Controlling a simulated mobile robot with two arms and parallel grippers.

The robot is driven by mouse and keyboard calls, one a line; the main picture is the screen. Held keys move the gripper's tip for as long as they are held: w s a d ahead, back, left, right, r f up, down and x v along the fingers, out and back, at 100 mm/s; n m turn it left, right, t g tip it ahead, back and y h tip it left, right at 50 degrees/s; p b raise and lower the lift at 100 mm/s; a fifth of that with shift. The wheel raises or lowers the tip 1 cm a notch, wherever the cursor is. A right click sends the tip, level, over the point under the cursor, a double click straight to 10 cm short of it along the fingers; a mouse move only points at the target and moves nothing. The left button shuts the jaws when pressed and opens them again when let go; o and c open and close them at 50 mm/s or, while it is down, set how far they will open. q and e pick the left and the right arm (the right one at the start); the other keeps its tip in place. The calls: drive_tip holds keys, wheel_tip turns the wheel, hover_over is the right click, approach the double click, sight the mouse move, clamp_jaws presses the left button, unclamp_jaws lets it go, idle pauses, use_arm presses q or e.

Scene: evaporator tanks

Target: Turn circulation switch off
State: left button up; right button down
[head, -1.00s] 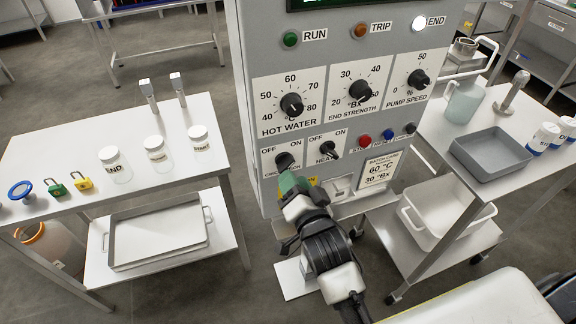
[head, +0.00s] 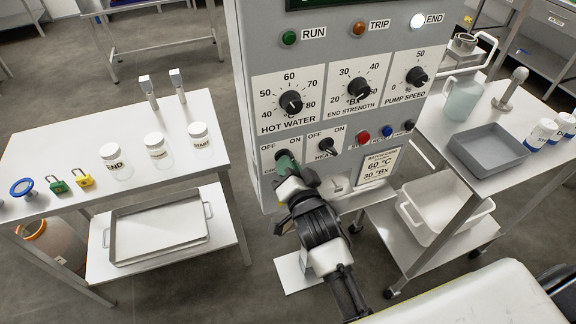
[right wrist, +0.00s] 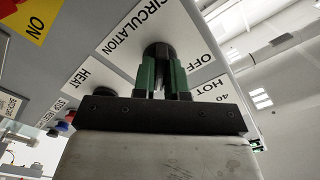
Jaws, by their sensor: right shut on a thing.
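The circulation switch is a dark knob on the grey panel, below the hot water dial, with OFF and ON printed above it. In the head view my right gripper (head: 288,163) covers most of it. In the right wrist view the dark knob (right wrist: 158,52) sits between the two green fingers of my right gripper (right wrist: 162,78), which is shut on it. The CIRCULATION label and the OFF mark show beside the knob there. Which way the knob points is hidden. My left gripper is not in view.
The heat switch (head: 326,146) is close on the right. The hot water dial (head: 291,102) is above. Red, blue and black buttons lie further right. A table with jars (head: 158,150) stands left, and a cart with a grey tray (head: 488,150) stands right.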

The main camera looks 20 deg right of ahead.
drive_tip(key=shift+n, duration=0.4)
drive_tip(key=n+p, duration=0.4)
drive_tip(key=n, duration=1.3)
idle(0.6)
drive_tip(key=c, duration=1.2)
unclamp_jaws()
drive_tip(key=shift+o, duration=0.2)
drive_tip(key=shift+s, duration=0.1)
